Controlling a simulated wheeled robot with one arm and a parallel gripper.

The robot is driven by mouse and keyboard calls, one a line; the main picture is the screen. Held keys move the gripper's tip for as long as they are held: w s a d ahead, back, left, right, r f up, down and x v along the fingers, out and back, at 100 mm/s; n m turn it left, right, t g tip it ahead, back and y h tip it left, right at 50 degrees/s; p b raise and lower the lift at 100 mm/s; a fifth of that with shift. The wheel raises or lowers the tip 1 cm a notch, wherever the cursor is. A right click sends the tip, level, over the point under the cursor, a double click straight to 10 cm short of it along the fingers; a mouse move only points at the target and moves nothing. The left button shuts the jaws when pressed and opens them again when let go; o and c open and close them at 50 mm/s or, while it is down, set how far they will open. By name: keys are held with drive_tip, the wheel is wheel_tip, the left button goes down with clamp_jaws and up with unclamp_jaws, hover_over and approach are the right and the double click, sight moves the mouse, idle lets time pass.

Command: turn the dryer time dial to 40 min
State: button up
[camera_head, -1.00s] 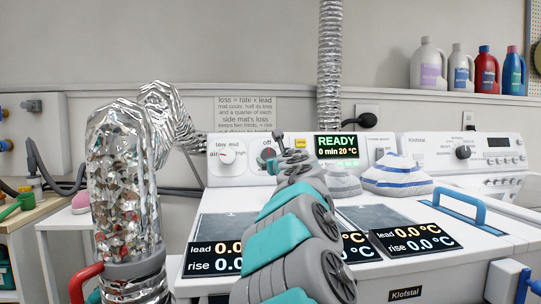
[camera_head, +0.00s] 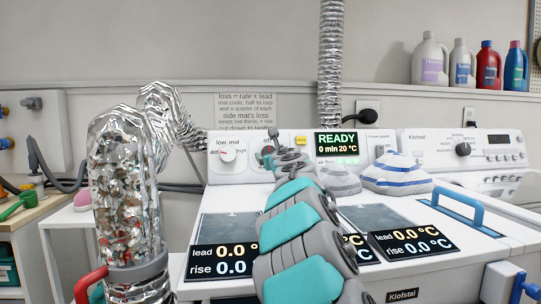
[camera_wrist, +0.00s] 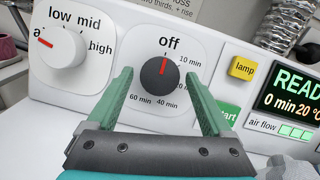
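The dryer time dial (camera_wrist: 160,73) is a dark round knob on a white plate, its red mark pointing up at "off". In the wrist view, "10 min" is at its upper right, "40 min" at its lower right and "60 min" at its lower left. The "20 min" label is partly covered by a finger. My gripper (camera_wrist: 162,85) is open, with its green fingers on either side of the dial and visible gaps to it. In the head view my gripper (camera_head: 273,137) covers most of the dial. The display (camera_wrist: 290,95) reads READY, 0 min 20 °C.
A low/mid/high knob (camera_wrist: 62,50) is left of the dial. A yellow lamp button (camera_wrist: 243,67) is to the right. The green start button (camera_wrist: 229,115) is right beside my right finger, partly hidden.

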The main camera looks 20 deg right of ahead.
drive_tip(key=c, duration=1.2)
